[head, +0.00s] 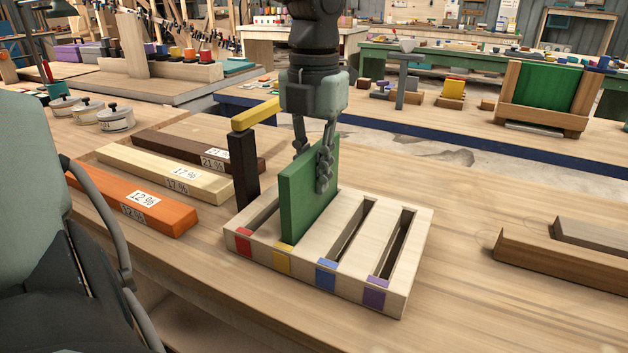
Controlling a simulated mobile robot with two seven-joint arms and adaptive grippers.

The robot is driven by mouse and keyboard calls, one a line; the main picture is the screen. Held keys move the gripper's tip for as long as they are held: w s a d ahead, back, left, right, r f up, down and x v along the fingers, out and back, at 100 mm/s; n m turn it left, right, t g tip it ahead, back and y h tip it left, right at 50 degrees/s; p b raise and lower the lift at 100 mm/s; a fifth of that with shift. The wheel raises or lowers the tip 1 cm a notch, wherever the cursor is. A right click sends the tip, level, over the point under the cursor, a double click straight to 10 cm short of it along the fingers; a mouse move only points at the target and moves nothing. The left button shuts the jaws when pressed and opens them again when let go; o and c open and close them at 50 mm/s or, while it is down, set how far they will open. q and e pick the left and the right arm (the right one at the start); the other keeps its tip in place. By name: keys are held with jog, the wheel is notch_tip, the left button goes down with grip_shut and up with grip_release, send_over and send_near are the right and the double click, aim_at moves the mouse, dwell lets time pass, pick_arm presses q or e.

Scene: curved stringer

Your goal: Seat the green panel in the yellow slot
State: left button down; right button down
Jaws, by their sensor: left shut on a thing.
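The green panel (303,203) stands upright on edge over the pale wooden rack (333,262). It lines up with the slot marked by the yellow tab (282,262). The panel covers that slot, and I cannot tell how far its lower edge sits inside. My left gripper (315,160) points down from above and is shut on the panel's upper part; one finger shows on the near face and the other is mostly hidden. My right gripper is not in view.
Slots by the red (243,245), blue (326,278) and purple (374,299) tabs show openings. A dark post (243,172) with a yellow bar (256,114) stands at the rack's left. Orange (131,198), pale and brown bars lie left. Dark wood blocks (560,265) lie right.

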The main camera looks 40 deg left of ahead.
pick_arm(q)
jog(key=shift+f, duration=0.75)
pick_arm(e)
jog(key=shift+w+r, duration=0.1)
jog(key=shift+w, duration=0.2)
pick_arm(q)
jog(key=c, duration=1.5)
grip_release()
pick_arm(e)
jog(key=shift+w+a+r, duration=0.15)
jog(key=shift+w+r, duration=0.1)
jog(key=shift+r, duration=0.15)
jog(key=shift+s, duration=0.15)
